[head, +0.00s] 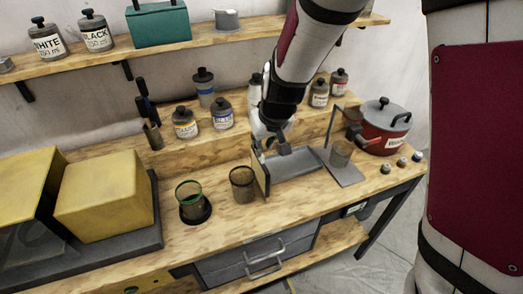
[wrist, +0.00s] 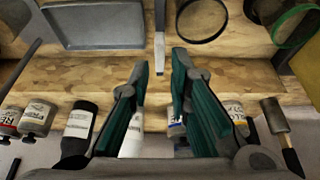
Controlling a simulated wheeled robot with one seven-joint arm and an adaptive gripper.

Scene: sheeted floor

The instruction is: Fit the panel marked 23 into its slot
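A thin upright panel (head: 261,174) stands on the workbench between a grey tray (head: 292,163) and a dark mesh cup (head: 242,183). No number 23 is readable on it, and I cannot make out a slot. In the wrist view the panel (wrist: 159,38) shows edge-on as a narrow grey strip. My gripper (wrist: 160,62) is open, its teal fingers on either side of the strip's near end. I cannot tell whether they touch it. In the head view my gripper (head: 268,146) is just above and behind the panel, partly hidden.
A green-rimmed cup (head: 190,199) stands left of the mesh cup. A grey stand (head: 346,173) and a red pot (head: 384,128) are to the right. Bottles (head: 184,124) line the back ledge. Yellow boxes (head: 104,197) fill the left side. The front bench strip is clear.

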